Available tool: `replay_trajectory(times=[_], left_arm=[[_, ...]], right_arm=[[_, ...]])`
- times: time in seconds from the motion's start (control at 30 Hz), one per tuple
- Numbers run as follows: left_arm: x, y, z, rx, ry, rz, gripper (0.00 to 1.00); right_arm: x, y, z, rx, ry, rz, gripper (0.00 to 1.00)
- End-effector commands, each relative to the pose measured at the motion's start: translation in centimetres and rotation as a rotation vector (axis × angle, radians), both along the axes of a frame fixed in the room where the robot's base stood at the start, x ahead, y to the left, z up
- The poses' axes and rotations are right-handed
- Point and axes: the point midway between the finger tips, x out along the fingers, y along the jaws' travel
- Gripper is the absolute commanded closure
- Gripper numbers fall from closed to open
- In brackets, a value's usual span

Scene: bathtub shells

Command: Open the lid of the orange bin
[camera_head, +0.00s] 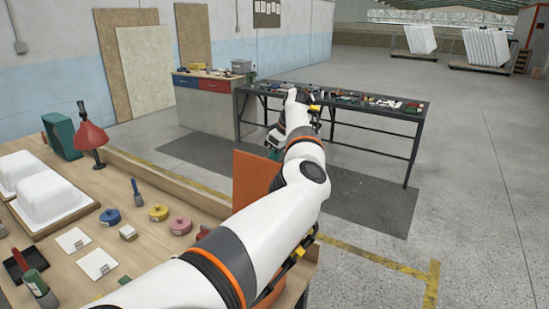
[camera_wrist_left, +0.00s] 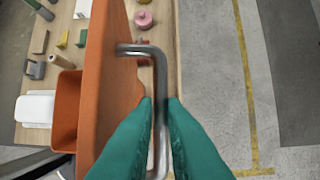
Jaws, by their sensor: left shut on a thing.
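My left gripper (camera_wrist_left: 160,103) is shut on the handle, with one teal finger on each side of the bar. In the head view the left gripper (camera_head: 274,147) is small and partly hidden behind the wrist. My right gripper is out of view.
The wooden workbench (camera_head: 100,190) holds a red lamp (camera_head: 90,130), white tubs (camera_head: 50,200), coloured round tins (camera_head: 158,213) and cards. A dark metal table (camera_head: 375,130) with tools stands behind my left arm. The floor at the right is clear.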

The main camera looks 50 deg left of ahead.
Motion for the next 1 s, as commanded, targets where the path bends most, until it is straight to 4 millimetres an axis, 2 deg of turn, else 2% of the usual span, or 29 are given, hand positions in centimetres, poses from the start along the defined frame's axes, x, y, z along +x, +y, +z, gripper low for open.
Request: replay_trajectory(times=[0.03, 0.47, 0.5, 0.63, 1.0], left_arm=[[0.0, -0.5, -1.0, -0.019, 0.010, -0.004, 1.00], [0.0, -0.5, -1.1, -0.021, 0.010, -0.004, 1.00], [0.0, -0.5, -1.1, -0.021, 0.010, -0.004, 0.88], [0.0, -0.4, -0.9, -0.016, 0.008, -0.003, 0.68], [0.1, -0.4, 0.0, -0.009, 0.004, -0.002, 0.68]], right_arm=[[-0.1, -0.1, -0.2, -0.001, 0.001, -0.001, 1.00], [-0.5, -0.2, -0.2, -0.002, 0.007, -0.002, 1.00], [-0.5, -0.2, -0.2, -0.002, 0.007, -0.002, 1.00], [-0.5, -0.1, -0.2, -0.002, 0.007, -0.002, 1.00], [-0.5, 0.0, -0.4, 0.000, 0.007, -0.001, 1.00]])
